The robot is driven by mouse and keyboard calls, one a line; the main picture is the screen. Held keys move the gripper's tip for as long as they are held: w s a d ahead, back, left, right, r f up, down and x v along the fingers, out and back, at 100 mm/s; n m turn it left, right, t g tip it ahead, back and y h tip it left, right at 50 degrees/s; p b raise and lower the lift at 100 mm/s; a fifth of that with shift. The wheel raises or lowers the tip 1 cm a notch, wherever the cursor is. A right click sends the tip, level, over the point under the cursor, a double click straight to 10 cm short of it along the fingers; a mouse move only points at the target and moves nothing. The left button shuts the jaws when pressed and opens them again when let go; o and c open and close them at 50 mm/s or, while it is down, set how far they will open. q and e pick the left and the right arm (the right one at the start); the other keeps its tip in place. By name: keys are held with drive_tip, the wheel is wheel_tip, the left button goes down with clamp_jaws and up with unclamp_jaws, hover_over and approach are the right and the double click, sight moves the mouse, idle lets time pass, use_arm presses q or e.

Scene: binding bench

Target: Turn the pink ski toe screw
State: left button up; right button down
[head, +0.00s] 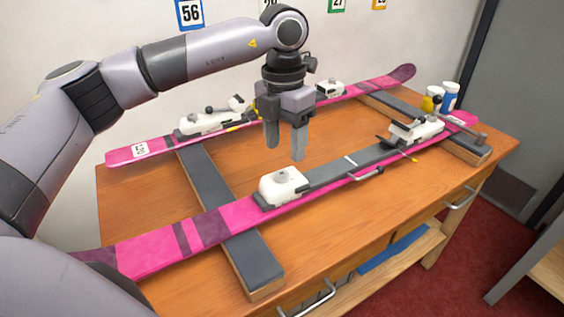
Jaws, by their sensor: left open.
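A pink ski (143,251) lies along the front of the bench, and a second pink ski (160,149) lies behind it. The near ski carries a white binding piece (283,188) left of its middle, with a small dark mark on top that may be a screw. A second white binding piece (417,131) with a dark lever sits further right on this ski. My left gripper (285,151) points down with two fingers apart, empty. In the picture it is just above the left binding piece, apart from it. My right gripper is out of view.
Dark padded supports (215,190) run under the skis. The far ski carries white bindings (330,89). White, blue and yellow containers (450,97) stand at the back right. Bare wooden bench (325,138) shows between the skis. Metal handles are on its front.

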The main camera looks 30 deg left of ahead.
sight(282, 173)
use_arm(q)
drive_tip(key=shift+w+a+r, duration=0.1)
drive_tip(key=shift+a, duration=0.35)
drive_tip(key=shift+f, duration=0.35)
wheel_tip(282, 173, down, 6)
drive_tip(key=shift+f, duration=0.1)
clamp_jaws()
